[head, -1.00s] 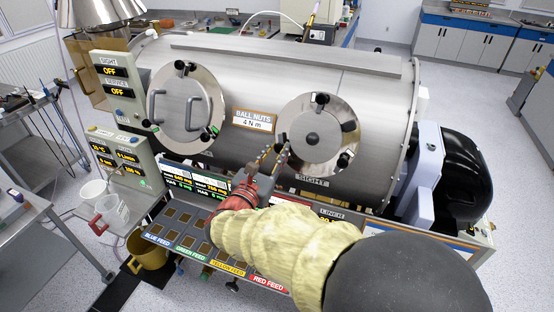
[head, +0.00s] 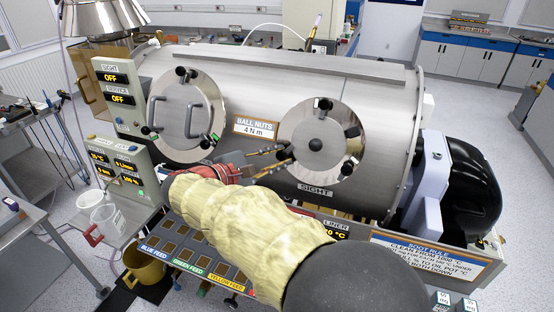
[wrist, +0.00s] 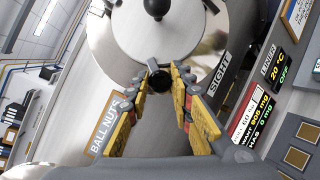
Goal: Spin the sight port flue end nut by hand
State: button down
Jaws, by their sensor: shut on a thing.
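The sight port (head: 330,120) is the round steel cover on the right of the chamber, above the SIGHT label (head: 315,189). Black ball nuts sit around its rim, at the top (head: 323,103), right (head: 352,131) and lower right (head: 347,168). A black knob (head: 315,145) is at its middle. My gripper (head: 284,154) reaches the lower left rim from the left. In the wrist view, its yellow-padded fingers (wrist: 163,73) are shut on a black ball nut (wrist: 160,83), one finger on each side.
A second round port (head: 185,115) with two handles is to the left. The BALL NUTS 4 N m label (head: 256,127) lies between the ports. Below is a panel with feed trays (head: 190,240) and displays. A brass pot (head: 148,268) stands at lower left.

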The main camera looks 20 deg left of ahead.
jog(key=m+g, duration=0.2)
jog(key=m, duration=0.3)
jog(key=shift+r, duration=0.1)
jog(key=shift+m+g, duration=0.3)
jog(key=shift+g, duration=0.1)
jog(key=c, duration=1.6)
grip_release()
jog(key=shift+a+r, duration=0.1)
jog(key=v, duration=1.1)
jog(key=shift+s+a, duration=0.2)
jog(key=shift+s, duration=0.15)
